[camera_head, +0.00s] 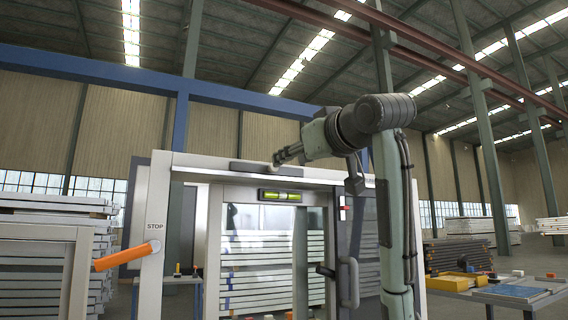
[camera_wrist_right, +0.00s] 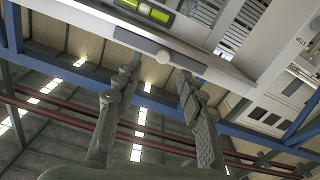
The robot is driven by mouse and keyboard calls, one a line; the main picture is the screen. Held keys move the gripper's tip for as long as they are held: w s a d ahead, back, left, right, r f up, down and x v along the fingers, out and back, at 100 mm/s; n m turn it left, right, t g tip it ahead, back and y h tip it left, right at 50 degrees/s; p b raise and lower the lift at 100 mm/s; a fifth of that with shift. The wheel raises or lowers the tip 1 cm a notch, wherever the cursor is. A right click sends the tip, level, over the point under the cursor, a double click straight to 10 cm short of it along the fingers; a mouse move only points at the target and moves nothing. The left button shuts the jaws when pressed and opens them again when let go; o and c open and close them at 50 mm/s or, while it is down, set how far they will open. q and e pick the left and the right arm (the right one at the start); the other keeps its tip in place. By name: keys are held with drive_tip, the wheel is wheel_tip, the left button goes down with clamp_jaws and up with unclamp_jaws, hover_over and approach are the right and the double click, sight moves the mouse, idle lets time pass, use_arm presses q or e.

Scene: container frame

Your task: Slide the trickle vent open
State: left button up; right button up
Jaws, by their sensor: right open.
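The trickle vent (camera_head: 250,168) is a slim dark grey bar on the top rail of the white frame. My right gripper (camera_head: 277,158) reaches in from the right at the height of the vent. Whether either finger touches the knob cannot be told. My left gripper is out of view.
A green spirit level (camera_head: 280,196) sits below the vent. The white frame (camera_head: 190,161) has a grey handle (camera_head: 348,283) low on the right. An orange lever (camera_head: 126,256) sticks out at the left by a STOP label. A table with a yellow case (camera_head: 450,282) stands right.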

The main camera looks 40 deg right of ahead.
drive_tip(key=v, duration=0.5)
drive_tip(key=shift+s, duration=0.35)
